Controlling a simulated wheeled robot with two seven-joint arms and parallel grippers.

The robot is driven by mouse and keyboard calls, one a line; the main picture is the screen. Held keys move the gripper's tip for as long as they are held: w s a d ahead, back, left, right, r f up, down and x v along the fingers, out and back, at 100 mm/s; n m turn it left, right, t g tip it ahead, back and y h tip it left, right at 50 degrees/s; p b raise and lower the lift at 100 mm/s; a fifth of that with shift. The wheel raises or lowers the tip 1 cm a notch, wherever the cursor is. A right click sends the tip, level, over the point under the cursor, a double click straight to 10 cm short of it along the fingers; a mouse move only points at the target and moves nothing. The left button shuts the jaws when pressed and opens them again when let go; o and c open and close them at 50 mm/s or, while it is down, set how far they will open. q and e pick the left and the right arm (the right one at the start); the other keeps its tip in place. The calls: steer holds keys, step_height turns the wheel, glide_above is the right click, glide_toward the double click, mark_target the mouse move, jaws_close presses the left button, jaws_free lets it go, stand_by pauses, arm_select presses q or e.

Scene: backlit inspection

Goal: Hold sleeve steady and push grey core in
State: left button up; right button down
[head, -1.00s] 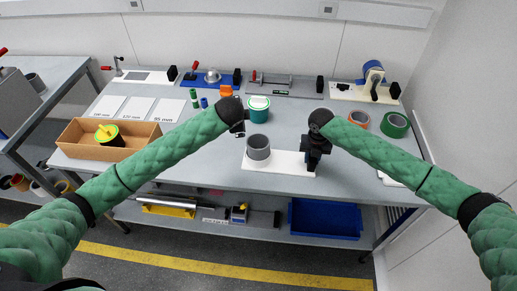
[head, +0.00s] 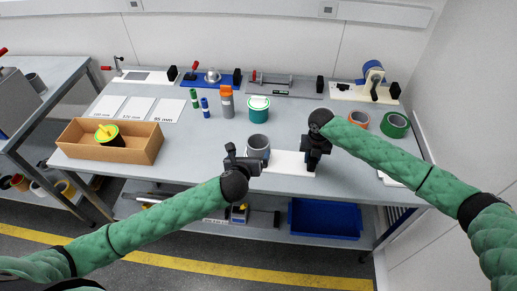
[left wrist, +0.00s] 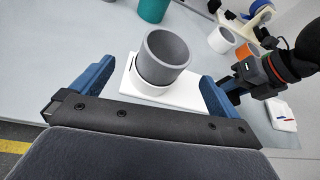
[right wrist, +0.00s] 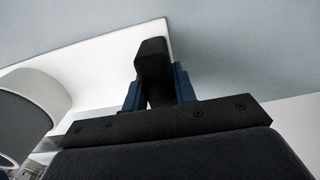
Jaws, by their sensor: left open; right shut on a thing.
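The grey core (head: 258,145), a hollow ring, stands up out of the white sleeve on the white base plate (head: 288,168). The left wrist view shows the core (left wrist: 166,50) partly inside the sleeve (left wrist: 150,87); how deep is hidden. My left gripper (head: 243,161) is open and empty, just left and front of the core, with its blue fingers (left wrist: 150,88) spread towards it. My right gripper (head: 314,160) is at the plate's right side, shut on a dark block (right wrist: 152,58). The sleeve (right wrist: 45,90) shows at left in the right wrist view.
A cardboard box (head: 140,147) is at left. Tape rolls (head: 394,125) lie at right. A blue bin (head: 325,219) is on the shelf below. The tabletop left of the core is clear.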

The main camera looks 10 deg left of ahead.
mark_target(256, 151)
arm_select(q)
steer(key=w+f, duration=0.1)
steer(key=w+d+m, duration=0.1)
steer(key=w, duration=0.1)
steer(key=w+f+m, duration=0.1)
steer(key=shift+w+d+f, duration=0.2)
steer(key=shift+d+f, duration=0.1)
steer(key=shift+f, duration=0.05)
steer(key=shift+x, duration=2.65)
steer(key=shift+s+f, duration=0.1)
steer(key=shift+f, duration=0.1)
steer(key=c, duration=1.1)
steer(key=shift+r, duration=0.1)
step_height(256, 151, up, 9)
steer(key=shift+r, duration=0.15)
